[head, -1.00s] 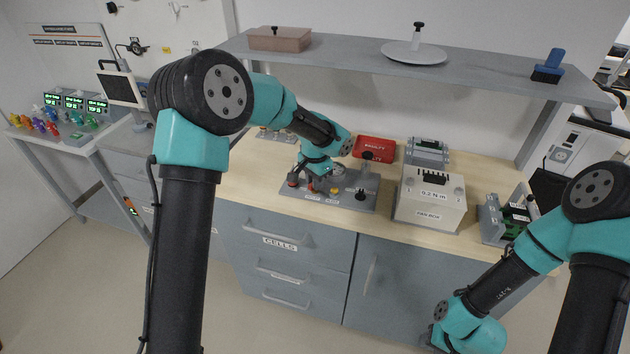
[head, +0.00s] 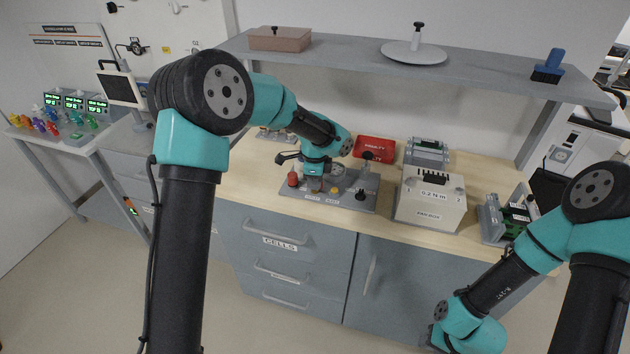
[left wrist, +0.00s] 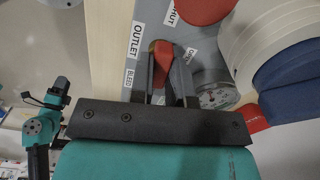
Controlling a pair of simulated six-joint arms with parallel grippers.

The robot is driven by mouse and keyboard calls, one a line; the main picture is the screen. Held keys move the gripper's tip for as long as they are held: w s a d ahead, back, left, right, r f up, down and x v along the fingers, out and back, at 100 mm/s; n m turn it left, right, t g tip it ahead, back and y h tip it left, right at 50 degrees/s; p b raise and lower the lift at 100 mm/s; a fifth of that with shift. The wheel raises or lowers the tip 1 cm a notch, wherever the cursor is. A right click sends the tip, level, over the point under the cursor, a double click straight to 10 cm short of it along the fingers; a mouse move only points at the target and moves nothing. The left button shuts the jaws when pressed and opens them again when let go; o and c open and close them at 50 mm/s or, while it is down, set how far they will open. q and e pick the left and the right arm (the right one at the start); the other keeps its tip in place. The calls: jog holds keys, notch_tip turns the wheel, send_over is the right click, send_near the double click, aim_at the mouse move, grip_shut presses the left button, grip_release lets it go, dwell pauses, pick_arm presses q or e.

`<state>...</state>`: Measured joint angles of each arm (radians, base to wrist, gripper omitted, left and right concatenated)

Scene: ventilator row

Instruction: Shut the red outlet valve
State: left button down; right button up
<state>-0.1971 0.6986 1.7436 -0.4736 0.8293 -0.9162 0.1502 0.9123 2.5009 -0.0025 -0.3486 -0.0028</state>
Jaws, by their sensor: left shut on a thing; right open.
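The red outlet valve handle (left wrist: 161,62) shows in the left wrist view, beside the OUTLET label (left wrist: 136,40). The fingers of my left gripper (left wrist: 168,80) stand on both sides of it and are shut on it. In the head view my left gripper (head: 314,184) points down at the grey valve panel (head: 352,203) and mostly hides the handle. A pressure gauge (left wrist: 215,96) lies close to the fingers. The labels around the valve are partly cut off or covered. My right gripper (left wrist: 52,93) is small in the left wrist view, low and away from the panel, and open.
A red knob (head: 292,179) stands on the panel's left, and a black-topped post (head: 366,172) on its right. Behind is the red FAULTY tray (head: 375,149). A grey-white box (head: 430,198) stands to the right. A shelf (head: 400,64) hangs above the bench.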

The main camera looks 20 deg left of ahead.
pick_arm(q)
jog(key=shift+m, duration=0.6)
jog(key=c, duration=1.1)
grip_release()
jog(key=shift+r, duration=0.1)
notch_tip(320, 180, up, 17)
jog(key=shift+r, duration=0.15)
